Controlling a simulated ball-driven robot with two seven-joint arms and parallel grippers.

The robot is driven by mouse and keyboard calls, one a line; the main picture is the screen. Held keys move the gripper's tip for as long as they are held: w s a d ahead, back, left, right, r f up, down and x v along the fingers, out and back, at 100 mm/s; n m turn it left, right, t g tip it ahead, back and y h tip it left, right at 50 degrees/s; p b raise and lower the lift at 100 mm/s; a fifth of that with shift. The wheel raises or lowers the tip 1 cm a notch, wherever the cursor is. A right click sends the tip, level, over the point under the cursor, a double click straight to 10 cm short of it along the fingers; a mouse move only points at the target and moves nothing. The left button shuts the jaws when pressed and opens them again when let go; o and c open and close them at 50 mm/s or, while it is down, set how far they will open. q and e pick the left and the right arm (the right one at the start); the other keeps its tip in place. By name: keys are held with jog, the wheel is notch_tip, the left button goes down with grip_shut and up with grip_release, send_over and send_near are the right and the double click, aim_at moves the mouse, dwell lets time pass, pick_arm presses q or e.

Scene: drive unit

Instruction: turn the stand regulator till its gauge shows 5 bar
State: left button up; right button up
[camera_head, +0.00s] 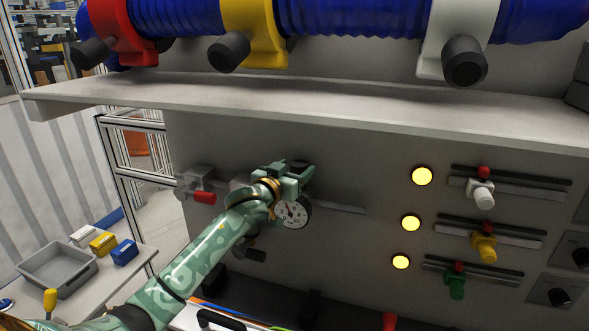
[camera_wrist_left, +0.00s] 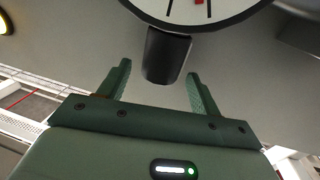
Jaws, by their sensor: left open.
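The round white gauge (camera_head: 295,215) of the regulator is on the grey panel, partly covered by my left gripper (camera_head: 298,172). In the left wrist view the gauge (camera_wrist_left: 215,10) shows only its lower part, with black marks and a bit of red; its reading cannot be told. A dark regulator knob (camera_wrist_left: 166,55) sticks out beside the gauge rim. My left gripper (camera_wrist_left: 158,72) is open, with one fingertip on each side of the knob in that view and a gap to both. Whether the knob is deep between the fingers cannot be told. My right gripper is not in view.
A grey shelf (camera_head: 300,98) juts out above the arm. A red-handled valve (camera_head: 203,197) is left of the gripper. Yellow lamps (camera_head: 411,222) and sliders with coloured knobs (camera_head: 484,246) are to the right. A side table holds a grey bin (camera_head: 58,272).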

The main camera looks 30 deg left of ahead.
pick_arm(q)
jog(key=shift+w, duration=0.25)
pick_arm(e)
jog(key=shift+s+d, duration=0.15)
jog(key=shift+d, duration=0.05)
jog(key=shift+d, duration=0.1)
pick_arm(q)
jog(key=c, duration=1)
jog(key=shift+a+r+m+h+p, duration=0.15)
jog(key=shift+m+h+p, duration=0.2)
jog(key=shift+h+p, duration=0.2)
jog(key=shift+a+r+m+h+p, duration=0.15)
jog(key=shift+m+h+p, duration=0.25)
jog(key=shift+p, duration=0.2)
jog(key=shift+m+h, duration=0.25)
jog(key=shift+h, duration=0.4)
jog(key=shift+f+m+h+p, duration=0.25)
jog(key=shift+m+h, duration=0.25)
jog(key=shift+h, duration=0.3)
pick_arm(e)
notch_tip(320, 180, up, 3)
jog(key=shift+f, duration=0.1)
